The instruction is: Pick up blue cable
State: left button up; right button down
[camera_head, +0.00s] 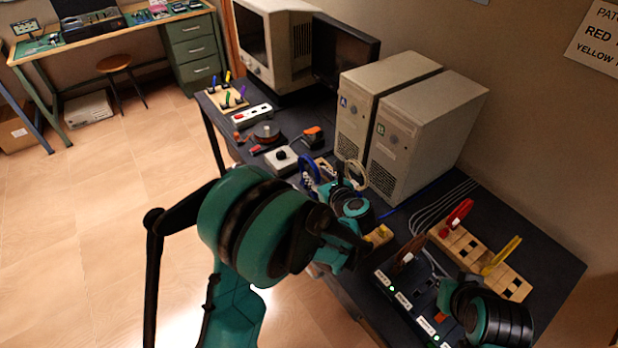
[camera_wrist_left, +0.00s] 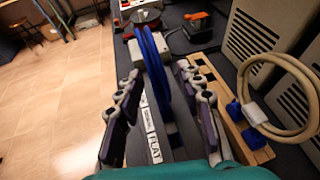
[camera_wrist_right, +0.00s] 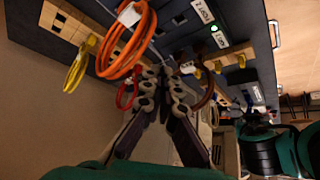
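In the left wrist view the blue cable (camera_wrist_left: 153,55) stands between the two fingers of my left gripper (camera_wrist_left: 158,85), with gaps on both sides. My left gripper (camera_head: 332,187) is open around it and partly hidden by its own wrist in the head view. My right gripper (camera_wrist_right: 163,78) appears shut and empty over the patch panel at the right, close to an orange cable loop (camera_wrist_right: 121,62). The right fingertips are hidden in the head view.
A cream cable (camera_wrist_left: 305,88) hangs just right of my left gripper on the rack (camera_wrist_left: 232,120). Two beige computer towers (camera_head: 433,125) stand behind. Red (camera_head: 457,214) and yellow (camera_head: 503,254) cables stand on a wooden rack at right. A white switch box (camera_head: 282,160) lies left.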

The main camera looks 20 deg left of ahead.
pick_arm(q)
grip_shut()
